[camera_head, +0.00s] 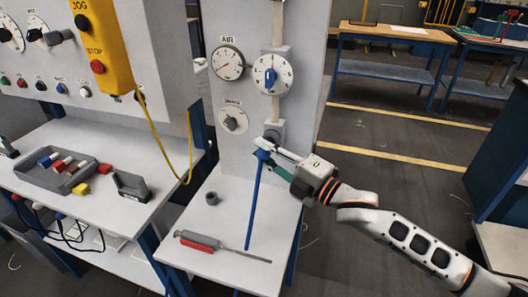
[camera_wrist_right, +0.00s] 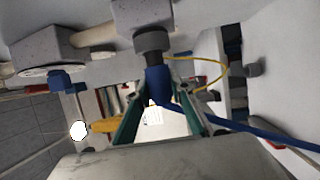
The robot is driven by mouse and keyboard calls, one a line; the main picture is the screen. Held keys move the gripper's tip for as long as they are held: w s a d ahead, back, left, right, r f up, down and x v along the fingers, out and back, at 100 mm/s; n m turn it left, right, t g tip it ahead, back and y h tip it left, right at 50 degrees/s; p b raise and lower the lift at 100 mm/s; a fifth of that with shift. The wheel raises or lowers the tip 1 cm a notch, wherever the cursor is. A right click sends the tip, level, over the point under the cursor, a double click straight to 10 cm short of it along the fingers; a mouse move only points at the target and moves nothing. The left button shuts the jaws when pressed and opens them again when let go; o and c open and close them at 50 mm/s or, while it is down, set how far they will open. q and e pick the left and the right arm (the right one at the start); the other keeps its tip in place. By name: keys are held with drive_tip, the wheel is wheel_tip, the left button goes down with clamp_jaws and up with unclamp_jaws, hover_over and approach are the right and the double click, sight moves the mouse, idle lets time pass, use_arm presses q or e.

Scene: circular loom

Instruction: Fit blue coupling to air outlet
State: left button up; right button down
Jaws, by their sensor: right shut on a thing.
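My right gripper (camera_head: 264,152) is shut on the blue coupling (camera_head: 262,155), just below the air outlet (camera_head: 272,131) on the grey panel. A blue hose (camera_head: 254,205) hangs from the coupling down past the shelf. In the right wrist view, the blue coupling (camera_wrist_right: 159,88) stands between the fingers of the right gripper (camera_wrist_right: 160,108). Its upper end meets or overlaps the dark ring of the outlet (camera_wrist_right: 149,42) in line with it; I cannot tell whether it is seated. My left gripper is not in view.
An air gauge (camera_head: 228,63) and a white dial with a blue knob (camera_head: 271,74) are above the outlet. A grey ring (camera_head: 212,198) and a red-and-grey tool (camera_head: 205,242) lie on the shelf. A yellow cable (camera_head: 158,135) hangs at left near a tray (camera_head: 45,178) of coloured parts.

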drive_tip(key=shift+w+d, duration=0.1)
drive_tip(key=shift+w, duration=0.2)
drive_tip(key=shift+w+d, duration=0.15)
drive_tip(key=shift+w, duration=0.2)
drive_tip(key=c, duration=1.7)
unclamp_jaws()
drive_tip(key=v, duration=1.2)
